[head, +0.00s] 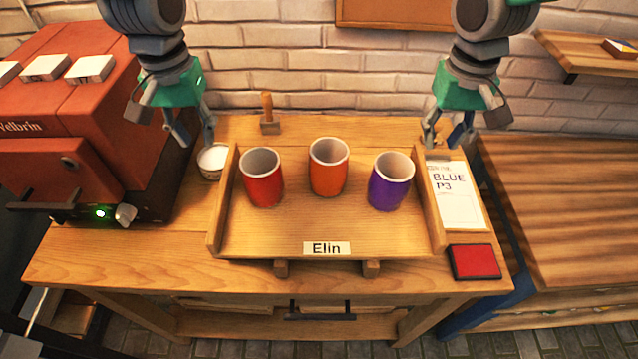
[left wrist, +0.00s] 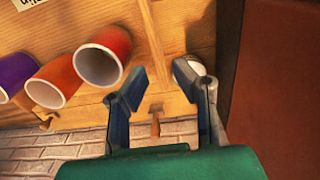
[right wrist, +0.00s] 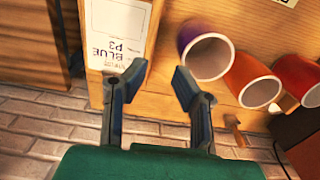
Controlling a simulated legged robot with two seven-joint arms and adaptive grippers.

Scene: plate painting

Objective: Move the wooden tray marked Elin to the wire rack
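The wooden tray (head: 290,240) marked Elin rests on the wooden table, its label facing the front. A red cup (head: 263,190), an orange cup (head: 328,170) and a purple cup (head: 390,185) stand upright on it. My left gripper (head: 196,145) is open and empty above the back left, near the tray's left wall. My right gripper (head: 444,140) is open and empty above the back right, near the tray's right wall. The left wrist view shows its open fingers (left wrist: 150,85) over the table; the right wrist view shows the other pair (right wrist: 158,80). I cannot identify a wire rack.
A red kiln-like machine (head: 80,130) stands left. A small white bowl (head: 212,160) sits beside the tray's left wall. A wooden-handled tool (head: 268,115) is behind it. A BLUE P3 card (head: 458,205) and a red pad (head: 474,262) lie right. Another wooden table (head: 570,200) stands further right.

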